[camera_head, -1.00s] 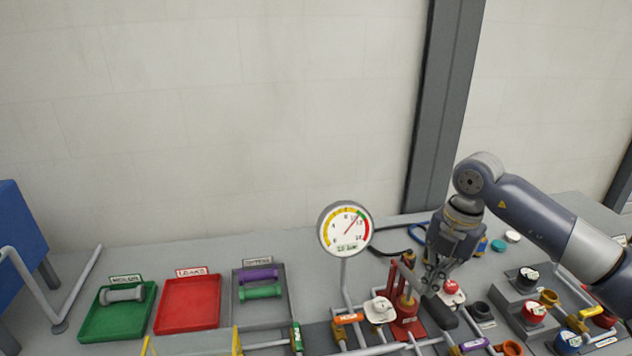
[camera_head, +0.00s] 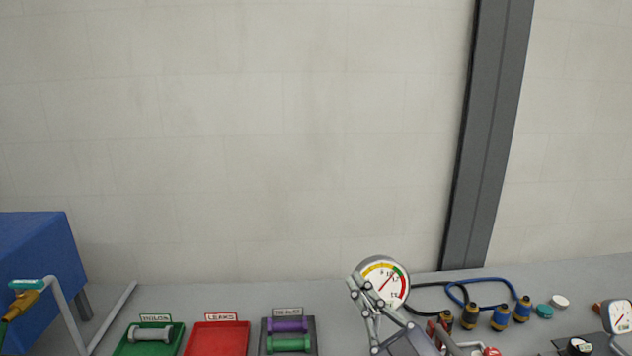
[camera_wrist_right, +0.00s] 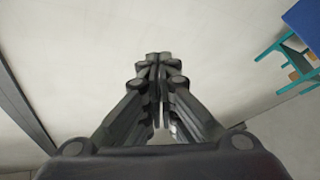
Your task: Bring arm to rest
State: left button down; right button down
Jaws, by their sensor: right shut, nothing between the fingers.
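My right gripper (camera_head: 358,287) stands at the bottom centre of the head view, pointing up in front of the round pressure gauge (camera_head: 393,278) and covering part of its dial. In the right wrist view its fingers (camera_wrist_right: 158,58) are together with nothing between them. That view looks toward the pale wall. The rest of my right arm is mostly out of the head view. My left gripper is in neither view.
A green tray (camera_head: 124,347) with a grey cylinder, a red tray (camera_head: 217,340) and a grey tray (camera_head: 314,347) stand at lower left. Several brass-and-blue fittings (camera_head: 500,319) and a blue hose (camera_head: 490,281) lie right. A blue box (camera_head: 38,245) stands far left.

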jog(key=s+d+f+m+g+h, duration=0.3)
jog(key=d+f+m+h, duration=0.25)
jog(key=f, duration=0.35)
jog(key=s+d+f+m+g+h, duration=0.2)
jog(key=d+f+m+h, duration=0.3)
jog(key=f, duration=0.5)
jog(key=s+d+f+g, duration=0.1)
jog(key=s+f+g, duration=0.5)
jog(key=s, duration=0.5)
jog(key=s+d+f+g, duration=0.2)
jog(key=s+f+g, duration=0.2)
jog(key=s+f, duration=0.55)
jog(key=s+f+g+b, duration=0.1)
jog(key=s+f+b, duration=0.1)
jog(key=f, duration=1.2)
jog(key=s+f+g+b, duration=0.1)
jog(key=s+f+b, duration=0.1)
jog(key=f, duration=1.2)
jog(key=s+d+f+g+b, duration=0.1)
jog(key=s+d+f+b, duration=0.1)
jog(key=s+f, duration=1.4)
notch_tip(320, 180, down, 4)
jog(key=shift+s+d+f+n+h+b, duration=0.1)
jog(key=shift+s+d+n+h+b, duration=0.15)
jog(key=shift+s+n+h+b, duration=0.15)
